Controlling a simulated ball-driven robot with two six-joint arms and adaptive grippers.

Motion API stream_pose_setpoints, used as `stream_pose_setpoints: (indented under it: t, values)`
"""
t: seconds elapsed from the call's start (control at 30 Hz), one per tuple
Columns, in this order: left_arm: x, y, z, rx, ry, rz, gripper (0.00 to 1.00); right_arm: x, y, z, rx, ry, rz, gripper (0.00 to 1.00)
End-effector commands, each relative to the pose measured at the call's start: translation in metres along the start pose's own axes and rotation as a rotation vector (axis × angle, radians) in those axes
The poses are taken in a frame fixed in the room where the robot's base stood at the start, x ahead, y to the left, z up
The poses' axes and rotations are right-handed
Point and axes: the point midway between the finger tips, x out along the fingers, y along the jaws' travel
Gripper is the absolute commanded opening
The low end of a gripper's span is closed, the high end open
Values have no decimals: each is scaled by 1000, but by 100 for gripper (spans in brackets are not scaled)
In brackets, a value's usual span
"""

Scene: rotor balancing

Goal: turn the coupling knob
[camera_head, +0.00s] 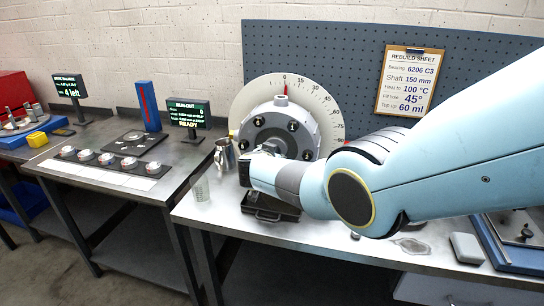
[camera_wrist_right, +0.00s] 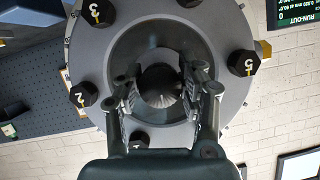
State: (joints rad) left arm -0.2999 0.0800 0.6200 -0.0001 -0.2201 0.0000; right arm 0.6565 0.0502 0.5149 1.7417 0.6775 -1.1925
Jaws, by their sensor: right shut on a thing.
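The coupling is a grey round hub (camera_head: 312,123) with several black numbered bolts, in front of a white degree dial (camera_head: 328,100). A red pointer (camera_head: 285,90) stands at the dial's 0. In the right wrist view, the dark round coupling knob (camera_wrist_right: 162,82) sits in the middle of the hub face (camera_wrist_right: 215,30). My right gripper (camera_wrist_right: 163,90) has a finger on either side of the knob and is shut on it. In the head view, my right gripper (camera_head: 268,150) covers the knob and the hub's lower part. My left gripper is not in view.
A metal jug (camera_head: 225,157) and a clear beaker (camera_head: 201,189) stand left of the coupling. A black open case (camera_head: 270,208) lies below my right wrist. A run-out display (camera_head: 188,113) and several round weights on a strip (camera_head: 100,157) are on the left bench.

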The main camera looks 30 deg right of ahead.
Motion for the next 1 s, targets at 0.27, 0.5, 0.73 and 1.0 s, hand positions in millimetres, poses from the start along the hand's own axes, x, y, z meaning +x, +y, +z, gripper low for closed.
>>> stream_pose_setpoints:
  t: [0.27, 0.5, 0.73, 1.0]
  values:
    - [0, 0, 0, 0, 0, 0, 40, 0, 0, 2, -4, -3, 1, 7]
    - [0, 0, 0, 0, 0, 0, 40, 0, 0, 1, -3, -2, 1, 58]
    - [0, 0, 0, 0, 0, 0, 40, 0, 0, 0, -2, 0, 1, 63]
    - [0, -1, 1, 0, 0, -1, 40, -8, 0, 1, 0, 2, 0, 63]
